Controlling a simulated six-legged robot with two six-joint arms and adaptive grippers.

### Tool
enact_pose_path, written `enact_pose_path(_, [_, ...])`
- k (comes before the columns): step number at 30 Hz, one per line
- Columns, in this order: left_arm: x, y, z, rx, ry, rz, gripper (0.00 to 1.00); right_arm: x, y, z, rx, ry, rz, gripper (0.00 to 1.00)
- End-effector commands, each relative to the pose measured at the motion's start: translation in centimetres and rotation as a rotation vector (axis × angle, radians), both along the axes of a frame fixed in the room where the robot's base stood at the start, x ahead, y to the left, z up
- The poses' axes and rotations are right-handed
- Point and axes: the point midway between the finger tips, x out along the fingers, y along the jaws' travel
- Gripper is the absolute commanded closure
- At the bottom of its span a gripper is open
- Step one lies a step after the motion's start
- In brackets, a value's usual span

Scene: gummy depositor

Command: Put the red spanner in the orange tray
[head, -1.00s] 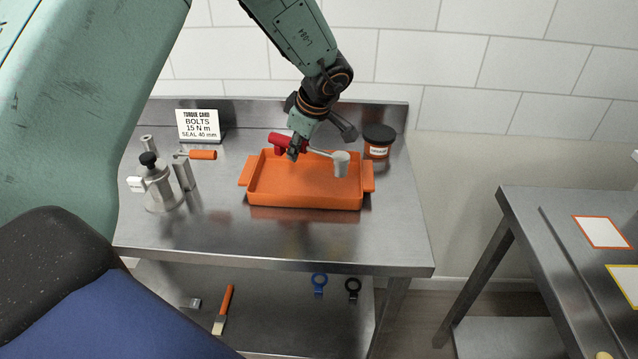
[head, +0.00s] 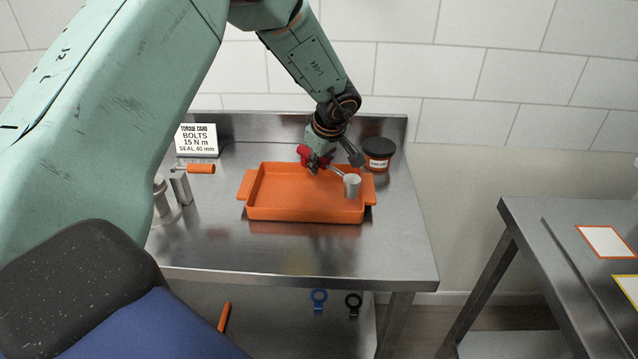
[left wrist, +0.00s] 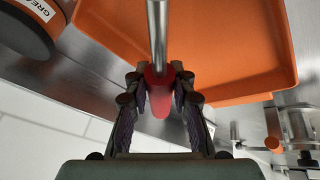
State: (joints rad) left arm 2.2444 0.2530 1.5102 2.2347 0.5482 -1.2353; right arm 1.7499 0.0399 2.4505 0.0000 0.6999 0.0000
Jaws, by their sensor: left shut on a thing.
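The red spanner (head: 304,153) has a red handle, a thin metal shaft and a grey cup-shaped head. My left gripper (head: 318,164) is shut on its red handle. In the left wrist view the fingers (left wrist: 160,92) close around the red handle, with the shaft pointing away over the tray. The orange tray (head: 300,214) lies on the steel bench. The spanner's head shows in front of the tray's right part in the head view. I cannot tell whether it touches the tray. My right gripper is not in view.
A dark-lidded grease tub (head: 378,150) stands behind the tray's right end. A torque card (head: 197,140) stands at the back left. A metal fitting with an orange handle (head: 201,169) is left of the tray. A second bench (head: 540,235) is at right.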

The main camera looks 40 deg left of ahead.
Motion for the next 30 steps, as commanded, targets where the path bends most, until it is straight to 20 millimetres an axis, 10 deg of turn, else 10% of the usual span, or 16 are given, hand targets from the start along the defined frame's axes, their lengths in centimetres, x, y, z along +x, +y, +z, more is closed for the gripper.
enact_pose_path(22, [0.3,-0.1,-4.7,0.001,-0.003,-0.003,1.00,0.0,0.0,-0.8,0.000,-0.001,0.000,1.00])
enact_pose_path(23, [0.3,-0.1,-4.8,0.000,-0.002,-0.003,0.76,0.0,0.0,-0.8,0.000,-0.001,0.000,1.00])
enact_pose_path(30, [0.3,-0.1,-4.8,0.000,-0.002,-0.003,0.55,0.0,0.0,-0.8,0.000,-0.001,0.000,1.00])
